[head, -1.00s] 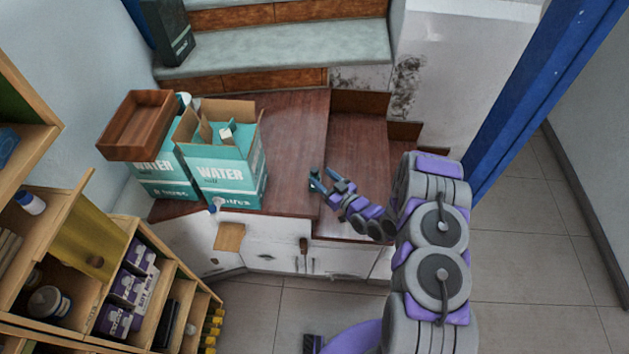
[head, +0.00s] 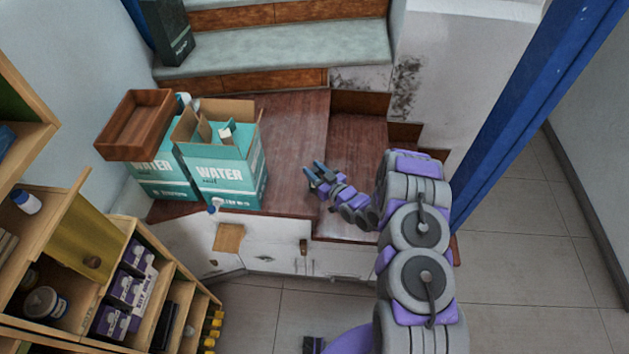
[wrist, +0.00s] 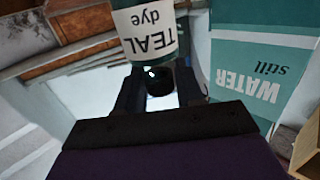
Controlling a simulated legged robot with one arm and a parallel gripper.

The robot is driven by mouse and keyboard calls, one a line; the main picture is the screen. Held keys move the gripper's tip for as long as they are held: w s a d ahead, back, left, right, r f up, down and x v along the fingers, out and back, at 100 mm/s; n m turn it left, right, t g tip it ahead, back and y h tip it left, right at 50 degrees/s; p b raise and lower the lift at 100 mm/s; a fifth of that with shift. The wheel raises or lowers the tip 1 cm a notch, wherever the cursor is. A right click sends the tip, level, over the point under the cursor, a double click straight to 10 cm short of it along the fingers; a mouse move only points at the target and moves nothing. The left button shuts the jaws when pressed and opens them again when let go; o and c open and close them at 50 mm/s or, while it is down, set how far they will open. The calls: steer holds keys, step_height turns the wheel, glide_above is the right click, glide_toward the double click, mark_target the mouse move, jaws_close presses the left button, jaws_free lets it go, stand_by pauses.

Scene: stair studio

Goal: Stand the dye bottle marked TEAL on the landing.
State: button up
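The dye bottle marked TEAL (wrist: 145,38) shows close up at the top of the wrist view. It has a white label and a dark cap. Its label reads upside down, like the box behind it, so the bottle appears cap up. My gripper (wrist: 160,88) has one finger on each side of the cap and seems shut on it, the body hanging below. The bottle's base is cut off by the picture edge. In the head view my gripper (head: 314,171) is over the brown landing (head: 295,125); the bottle cannot be made out there.
A teal WATER box (head: 225,180) with open flaps stands left of my gripper and also shows in the wrist view (wrist: 258,75). A brown wooden tray (head: 135,128) rests on another box. Grey-green steps (head: 290,45) rise behind. A blue post (head: 520,100) stands right. Bare landing lies between.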

jaws_close()
stand_by(0.5)
